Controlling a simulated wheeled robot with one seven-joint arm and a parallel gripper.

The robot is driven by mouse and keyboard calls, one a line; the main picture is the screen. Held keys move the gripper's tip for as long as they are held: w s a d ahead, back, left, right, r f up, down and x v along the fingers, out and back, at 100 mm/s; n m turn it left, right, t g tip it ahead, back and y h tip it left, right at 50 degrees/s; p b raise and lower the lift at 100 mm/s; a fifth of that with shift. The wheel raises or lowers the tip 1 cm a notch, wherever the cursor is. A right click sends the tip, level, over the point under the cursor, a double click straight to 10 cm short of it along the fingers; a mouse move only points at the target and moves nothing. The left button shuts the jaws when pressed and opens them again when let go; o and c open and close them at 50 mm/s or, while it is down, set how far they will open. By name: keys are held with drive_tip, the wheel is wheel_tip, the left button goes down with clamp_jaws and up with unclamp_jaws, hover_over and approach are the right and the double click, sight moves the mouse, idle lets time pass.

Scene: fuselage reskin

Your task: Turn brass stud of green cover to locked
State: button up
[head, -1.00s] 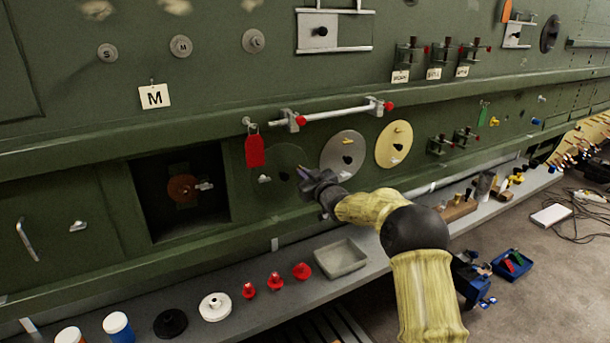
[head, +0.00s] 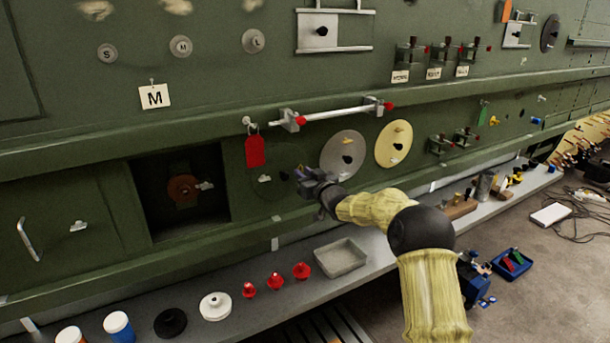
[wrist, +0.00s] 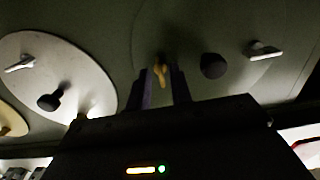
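The green cover (head: 285,163) is a round disc, nearly the colour of the panel, left of the silver disc in the head view. My gripper (head: 303,178) hides its lower right part. In the wrist view the green cover (wrist: 225,45) fills the upper middle. Its brass stud (wrist: 160,72) shows between the two fingertips of my gripper (wrist: 163,88), with a finger on each side. The fingers look apart, with small gaps beside the stud; I cannot tell whether either touches it. A dark knob (wrist: 213,66) and a pale latch (wrist: 264,51) also sit on the cover.
A silver disc (head: 335,162) and a cream disc (head: 385,150) are to the right. A red tag (head: 255,152) hangs above left, below a white bar (head: 338,113). An open recess (head: 150,205) is to the left. A shelf below holds a grey tray (head: 341,260) and red plugs (head: 275,281).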

drive_tip(key=shift+s+d, duration=0.1)
idle(0.3)
drive_tip(key=b+v, duration=0.6)
drive_tip(key=v, duration=1.1)
drive_tip(key=shift+d, duration=0.1)
drive_tip(key=s+d+f+m+g+h, duration=0.3)
drive_tip(key=s+d+f+g+h, duration=0.25)
drive_tip(key=s, duration=0.45)
drive_tip(key=s+d+f+m+g+h, duration=0.2)
drive_tip(key=s+d+f+h, duration=0.3)
drive_tip(key=s+f, duration=0.4)
drive_tip(key=s+d+f+m+g, duration=0.1)
drive_tip(key=s+d+f+g, duration=0.2)
drive_tip(key=s, duration=1.1)
drive_tip(key=shift+s+d+f+m+g, duration=0.2)
drive_tip(key=shift+s+f+m+g, duration=0.1)
drive_tip(key=shift+g, duration=0.65)
drive_tip(key=shift+y, duration=0.25)
